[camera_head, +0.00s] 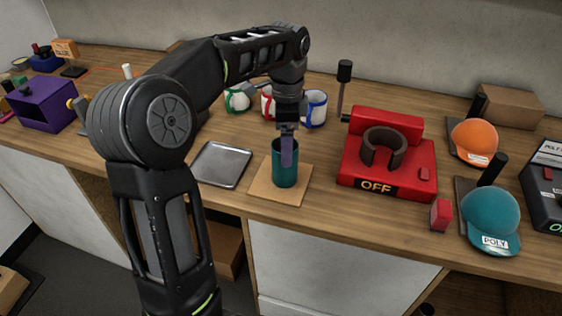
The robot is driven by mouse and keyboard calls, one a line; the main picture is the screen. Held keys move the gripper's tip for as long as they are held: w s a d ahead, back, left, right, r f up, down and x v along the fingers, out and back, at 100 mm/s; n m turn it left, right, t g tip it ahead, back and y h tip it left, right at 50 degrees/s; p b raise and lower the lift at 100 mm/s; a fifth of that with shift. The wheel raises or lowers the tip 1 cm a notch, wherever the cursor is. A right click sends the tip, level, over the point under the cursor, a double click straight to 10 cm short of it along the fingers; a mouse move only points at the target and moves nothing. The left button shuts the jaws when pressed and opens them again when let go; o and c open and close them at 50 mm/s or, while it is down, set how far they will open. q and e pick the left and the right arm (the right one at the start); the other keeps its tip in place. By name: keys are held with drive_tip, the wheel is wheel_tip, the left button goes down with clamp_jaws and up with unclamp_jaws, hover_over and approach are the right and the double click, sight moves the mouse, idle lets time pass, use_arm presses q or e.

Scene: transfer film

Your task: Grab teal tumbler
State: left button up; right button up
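The teal tumbler (284,176) stands upright on a square tan board (268,194) near the front of the counter. My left arm reaches over from the left, and my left gripper (287,150) points straight down at the tumbler. One greyish finger shows against the tumbler's upper part and overlaps its rim. I cannot tell whether this finger is in front of the wall or inside. The other finger is hidden, so the grip on the tumbler is unclear. My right gripper is not in view.
A metal tray (221,164) lies left of the board. A red press (388,155) marked OFF stands to the right, with a small red block (440,215) near it. Orange (474,141) and teal caps (490,217) are farther right.

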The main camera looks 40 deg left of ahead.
sight(283, 177)
use_arm(q)
drive_tip(key=shift+s, duration=0.15)
drive_tip(key=shift+f, duration=1.35)
drive_tip(key=shift+a+f+p, duration=0.1)
drive_tip(key=shift+f+p, duration=0.6)
drive_tip(key=shift+f, duration=1.9)
drive_tip(key=c, duration=1.6)
